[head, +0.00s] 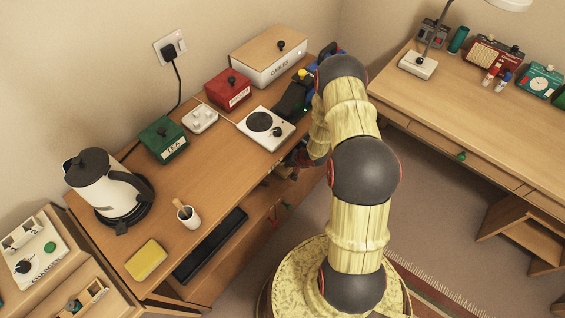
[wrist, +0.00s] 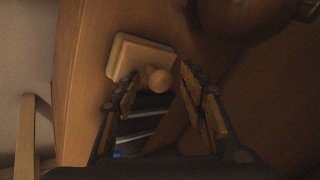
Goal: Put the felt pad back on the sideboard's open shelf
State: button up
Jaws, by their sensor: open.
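In the wrist view, a pale, flat, square block with a round knob (wrist: 136,57) lies close ahead of my gripper (wrist: 160,78). It may be the felt pad, but I cannot tell for sure. My gripper is open, with its fingers on either side of the knob; I cannot tell whether they touch it. The sideboard (head: 185,205) stands along the wall in the head view. Its front, with the open shelf, is mostly in shadow and partly behind my arm. In the head view my arm hides most of my gripper.
The sideboard top holds a kettle (head: 97,182), green tin (head: 163,140), red box (head: 228,90), hot plate (head: 265,128), cables box (head: 268,58), cup (head: 188,215) and yellow block (head: 146,260). A desk (head: 450,95) stands at right.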

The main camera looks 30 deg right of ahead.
jog(key=shift+r, duration=0.2)
jog(key=p+v, duration=0.5)
jog(key=v, duration=0.7)
jog(key=shift+f, duration=0.1)
